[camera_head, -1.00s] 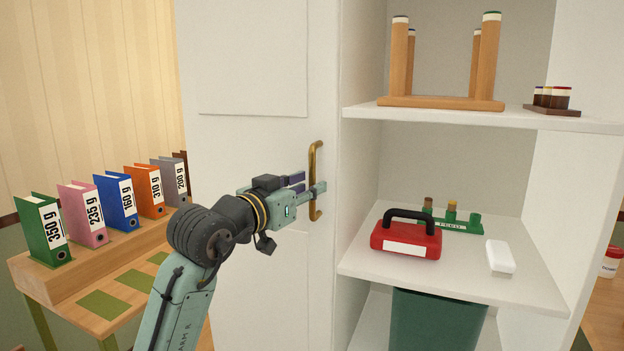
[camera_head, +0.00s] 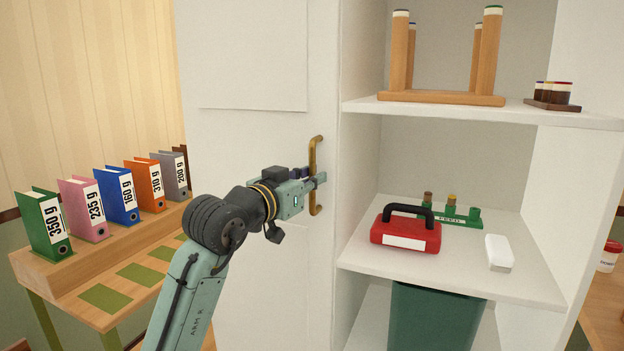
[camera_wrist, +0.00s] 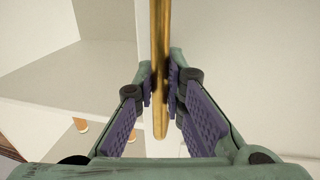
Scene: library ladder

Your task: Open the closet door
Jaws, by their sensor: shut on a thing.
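The white closet door (camera_head: 258,160) stands left of the closet's open shelves in the head view. Its vertical brass handle (camera_head: 316,157) is near the door's right edge. In the wrist view the handle (camera_wrist: 160,60) runs down between the two purple-padded fingers. My gripper (camera_head: 312,182) is shut on the handle at its middle to lower part. In the wrist view, my gripper (camera_wrist: 161,88) has a finger on each side of the bar. The handle's part between the fingertips is partly hidden in the head view.
Closet shelves hold a red case (camera_head: 406,234), a white block (camera_head: 499,253) and a wooden stand (camera_head: 442,99). A green bin (camera_head: 436,318) is below. A wooden table (camera_head: 60,275) with several colored binders stands left of the door.

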